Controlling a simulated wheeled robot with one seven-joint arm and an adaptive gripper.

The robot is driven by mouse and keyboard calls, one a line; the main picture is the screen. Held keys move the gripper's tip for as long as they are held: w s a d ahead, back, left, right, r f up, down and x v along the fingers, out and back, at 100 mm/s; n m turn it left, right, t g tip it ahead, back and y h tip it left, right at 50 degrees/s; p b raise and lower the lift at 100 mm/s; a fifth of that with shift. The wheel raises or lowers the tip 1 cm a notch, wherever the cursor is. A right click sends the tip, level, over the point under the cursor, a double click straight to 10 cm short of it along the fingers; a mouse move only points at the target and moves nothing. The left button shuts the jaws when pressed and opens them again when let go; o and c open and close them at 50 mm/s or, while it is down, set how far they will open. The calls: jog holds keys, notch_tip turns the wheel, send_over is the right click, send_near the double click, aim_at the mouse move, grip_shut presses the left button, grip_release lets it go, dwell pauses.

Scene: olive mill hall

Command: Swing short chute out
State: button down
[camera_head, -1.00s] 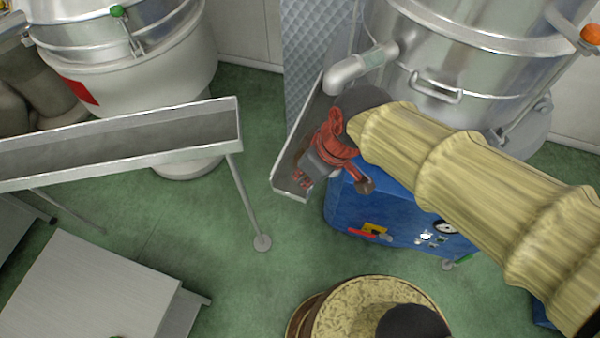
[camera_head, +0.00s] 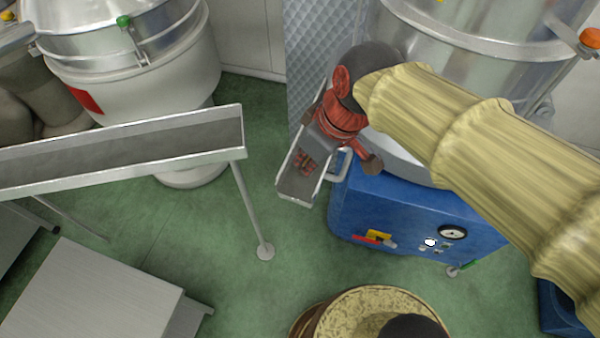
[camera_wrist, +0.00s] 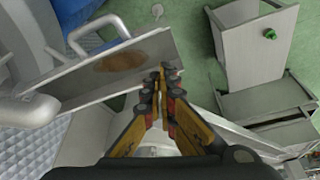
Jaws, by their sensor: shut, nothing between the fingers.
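The short chute (camera_head: 296,187) is a narrow open metal trough. It hangs from the steel vessel's side, its open end toward the long chute. A bent handle (camera_head: 342,166) is on its right side. In the wrist view the short chute (camera_wrist: 85,82) has a brown stain inside, and its handle (camera_wrist: 98,30) rises from the far wall. My gripper (camera_head: 304,165) is over the chute and hides part of it.
A long chute (camera_head: 125,148) on a thin leg stands at left. A blue machine box (camera_head: 400,218) with a gauge sits right of the short chute. A round pale-topped container (camera_head: 345,308) and a grey bench (camera_head: 95,300) are nearer. Green floor lies clear between.

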jog(key=v, duration=0.3)
jog(key=shift+w+a+r, duration=0.2)
jog(key=shift+w+r, duration=0.05)
jog(key=shift+r, duration=0.05)
dwell(0.4)
jog(key=s+d+f+m+t+h+b, duration=0.1)
jog(key=s+d+f+m+b, duration=0.1)
jog(key=d+f+m+b, duration=0.3)
jog(key=s+d+f+m+t+h+b, duration=0.2)
jog(key=d+f+m+b, duration=0.3)
jog(key=d+f+b, duration=0.4)
jog(key=s+d+f, duration=0.1)
jog(key=d+f, duration=0.3)
jog(key=shift+s+b, duration=0.2)
jog(key=shift+b, duration=0.2)
